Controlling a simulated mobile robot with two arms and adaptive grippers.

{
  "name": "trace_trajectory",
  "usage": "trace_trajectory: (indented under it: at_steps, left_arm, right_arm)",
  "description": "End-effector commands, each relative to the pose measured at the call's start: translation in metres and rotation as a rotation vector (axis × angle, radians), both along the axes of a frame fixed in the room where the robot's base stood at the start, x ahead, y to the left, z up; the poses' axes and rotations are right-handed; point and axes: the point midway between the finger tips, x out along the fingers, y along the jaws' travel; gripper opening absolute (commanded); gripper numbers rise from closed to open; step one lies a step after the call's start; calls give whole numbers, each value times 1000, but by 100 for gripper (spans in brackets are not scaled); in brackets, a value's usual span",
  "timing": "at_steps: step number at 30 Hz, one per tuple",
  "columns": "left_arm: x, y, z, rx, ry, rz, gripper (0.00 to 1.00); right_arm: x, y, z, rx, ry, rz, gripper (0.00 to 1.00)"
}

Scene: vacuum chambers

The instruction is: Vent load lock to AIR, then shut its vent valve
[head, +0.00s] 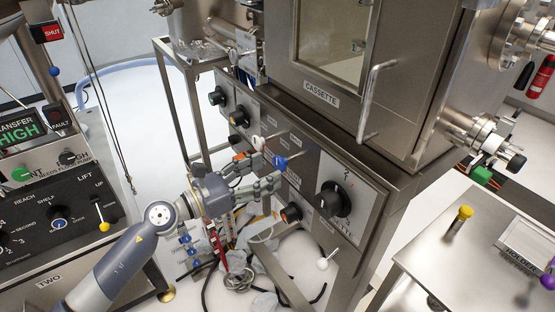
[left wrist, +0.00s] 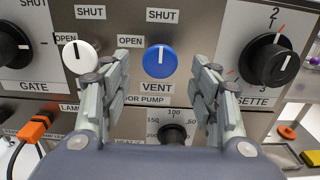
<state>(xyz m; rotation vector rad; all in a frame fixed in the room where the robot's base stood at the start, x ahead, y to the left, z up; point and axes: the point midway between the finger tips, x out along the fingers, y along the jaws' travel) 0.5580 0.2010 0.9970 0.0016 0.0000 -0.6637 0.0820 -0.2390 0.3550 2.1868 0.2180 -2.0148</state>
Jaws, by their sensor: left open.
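The blue vent knob (left wrist: 160,61) sits on the grey panel, with a VENT label below it, SHUT above and OPEN to its left. Its pale mark points up, toward SHUT. My left gripper (left wrist: 165,88) is open, with one finger on each side below the knob, and nothing is between them. In the head view the blue knob (head: 280,162) is just beyond the fingertips of my left gripper (head: 266,170). I cannot tell whether they touch the panel. The steel chamber labelled CASSETTE (head: 321,95) stands above the panel. My right gripper is not in view.
A white knob (left wrist: 80,55) sits left of the blue one, close to the left finger. A black numbered knob (left wrist: 272,62) is to the right. A lower dial (left wrist: 174,134) is partly hidden. A display (head: 20,132) at left reads TRANSFER HIGH. Cables (head: 238,275) lie below the panel.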

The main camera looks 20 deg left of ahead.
Motion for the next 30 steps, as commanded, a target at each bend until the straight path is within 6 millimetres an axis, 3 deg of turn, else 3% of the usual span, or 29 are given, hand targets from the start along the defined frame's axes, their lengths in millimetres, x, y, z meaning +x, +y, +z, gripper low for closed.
trace_trajectory:
  at_steps: [9,20,21,27,30]
  left_arm:
    - [33,-25,1,-2,0,2,56]
    - [37,-29,-1,-2,1,1,56]
    - [37,-29,-1,-2,1,1,53]
    - [37,-29,-1,-2,1,1,11]
    - [37,-29,-1,-2,1,1,11]
  right_arm:
    - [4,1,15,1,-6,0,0]
    - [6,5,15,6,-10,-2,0]
    - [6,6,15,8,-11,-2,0]
    - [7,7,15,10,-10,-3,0]
    - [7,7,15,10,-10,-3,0]
